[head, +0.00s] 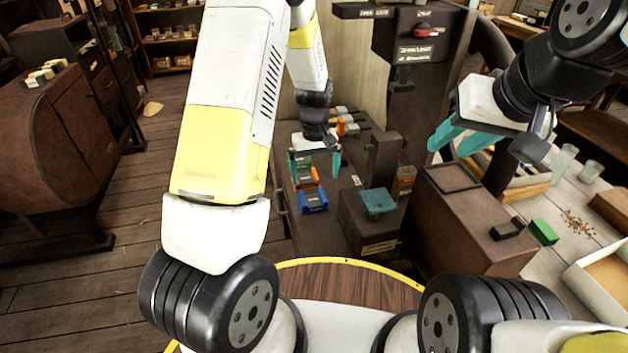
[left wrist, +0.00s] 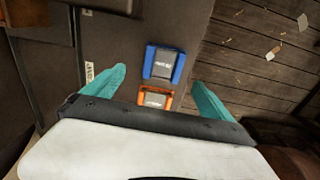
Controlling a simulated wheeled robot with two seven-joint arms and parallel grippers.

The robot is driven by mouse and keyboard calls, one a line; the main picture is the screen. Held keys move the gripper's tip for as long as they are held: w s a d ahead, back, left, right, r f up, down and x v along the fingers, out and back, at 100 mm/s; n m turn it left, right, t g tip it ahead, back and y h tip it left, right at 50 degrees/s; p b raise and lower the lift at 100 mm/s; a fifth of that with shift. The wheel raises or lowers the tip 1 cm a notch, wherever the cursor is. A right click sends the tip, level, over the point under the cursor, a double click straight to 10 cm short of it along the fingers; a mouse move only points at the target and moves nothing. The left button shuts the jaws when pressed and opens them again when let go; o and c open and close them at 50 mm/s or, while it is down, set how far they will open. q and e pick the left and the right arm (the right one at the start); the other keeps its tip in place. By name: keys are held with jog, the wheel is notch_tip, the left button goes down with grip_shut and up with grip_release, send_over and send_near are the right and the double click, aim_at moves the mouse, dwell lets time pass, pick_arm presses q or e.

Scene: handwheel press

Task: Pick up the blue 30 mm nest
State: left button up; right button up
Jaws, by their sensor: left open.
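The blue nest (head: 312,202) sits on the dark bench top, the nearest in a row of coloured nests in the head view. In the left wrist view the blue nest (left wrist: 164,63) lies ahead of and between the teal fingers, apart from them. An orange nest (head: 305,180) is just behind it, and it also shows in the left wrist view (left wrist: 155,98), nearer the gripper body. My left gripper (head: 315,168) is open above the row, pointing down.
A green nest (head: 300,160) is behind the orange one, partly hidden by my left gripper. The dark press (head: 384,160) with a teal pad (head: 377,202) stands right of the row. A green block (head: 544,232) lies on the right-hand table. Floor is free to the left.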

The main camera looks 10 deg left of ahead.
aim_at(313, 200)
pick_arm(q)
jog(key=f, duration=0.8)
jog(key=shift+a+f, duration=0.35)
jog(key=c, duration=1.9)
jog(key=shift+c, duration=0.4)
jog(key=shift+r, duration=0.2)
